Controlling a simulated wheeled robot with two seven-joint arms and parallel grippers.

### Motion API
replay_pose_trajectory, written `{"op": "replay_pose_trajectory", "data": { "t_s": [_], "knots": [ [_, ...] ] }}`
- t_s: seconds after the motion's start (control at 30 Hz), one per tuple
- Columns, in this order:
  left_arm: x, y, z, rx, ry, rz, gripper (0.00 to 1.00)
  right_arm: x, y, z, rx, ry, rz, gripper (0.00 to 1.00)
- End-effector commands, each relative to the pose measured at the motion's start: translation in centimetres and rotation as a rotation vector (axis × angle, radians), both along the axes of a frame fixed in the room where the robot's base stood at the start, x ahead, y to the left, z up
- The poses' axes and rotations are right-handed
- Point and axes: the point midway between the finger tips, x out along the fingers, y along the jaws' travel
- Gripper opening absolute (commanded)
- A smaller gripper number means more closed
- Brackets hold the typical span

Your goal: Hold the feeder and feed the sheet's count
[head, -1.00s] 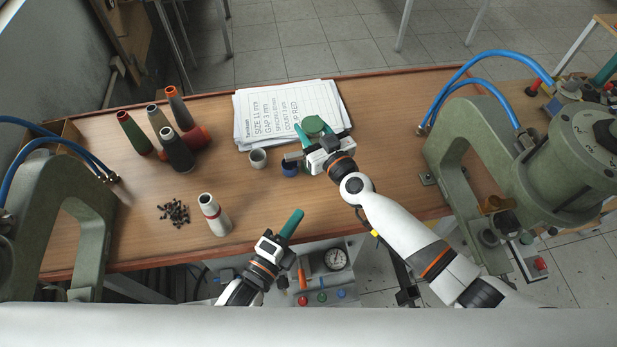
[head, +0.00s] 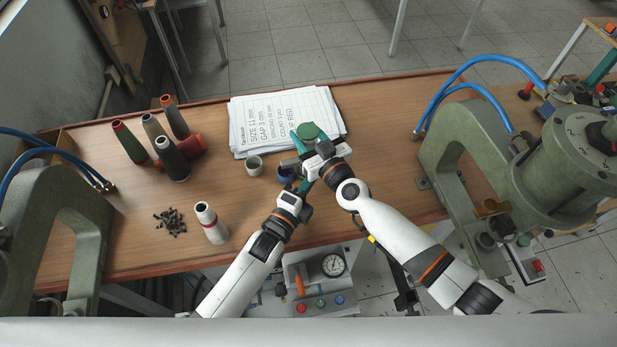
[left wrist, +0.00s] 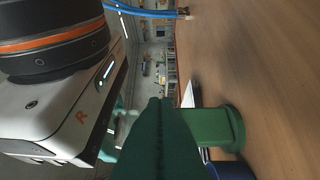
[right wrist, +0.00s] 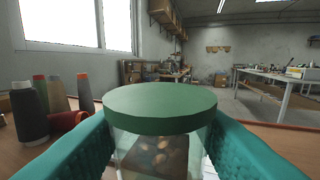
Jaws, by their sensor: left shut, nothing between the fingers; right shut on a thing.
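The feeder (head: 307,131), a clear body with a green round lid, stands at the sheet's lower right edge. Its lid (right wrist: 160,108) fills the middle of the right wrist view, with brownish pieces visible inside the body. My right gripper (head: 310,142) is shut on the feeder, one teal finger on each side. My left gripper (head: 305,184) is shut and empty, close below the right gripper; its fingers (left wrist: 155,140) show near a green flanged part (left wrist: 220,128).
A grey cup (head: 254,165) and a blue cup (head: 286,176) stand near the grippers. Several thread cones (head: 172,158), a white cone (head: 211,222) and small black pieces (head: 170,221) are at left. Green presses (head: 455,150) flank the table. The table's middle right is clear.

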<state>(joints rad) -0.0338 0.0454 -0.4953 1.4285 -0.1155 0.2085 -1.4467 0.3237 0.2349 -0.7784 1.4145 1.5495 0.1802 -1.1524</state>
Motion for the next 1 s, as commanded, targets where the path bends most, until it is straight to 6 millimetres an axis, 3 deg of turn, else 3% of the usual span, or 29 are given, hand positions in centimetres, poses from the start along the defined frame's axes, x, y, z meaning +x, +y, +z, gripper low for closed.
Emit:
{"op": "replay_pose_trajectory", "data": {
  "t_s": [0.47, 0.67, 1.0],
  "knots": [
    [0.8, 0.3, 0.0, -0.001, 0.0, 0.0, 0.0, -0.1, 0.0, -0.2, -0.002, 0.003, 0.0, 0.14],
    [2.6, 0.7, 0.0, 0.001, 0.0, 0.0, 0.0, -0.1, 0.0, -0.2, -0.002, 0.003, 0.001, 0.14],
    [2.4, 0.8, 0.0, 0.0, 0.001, 0.003, 0.0, -0.2, 0.1, -0.3, -0.001, 0.005, 0.003, 0.14]
  ]
}}
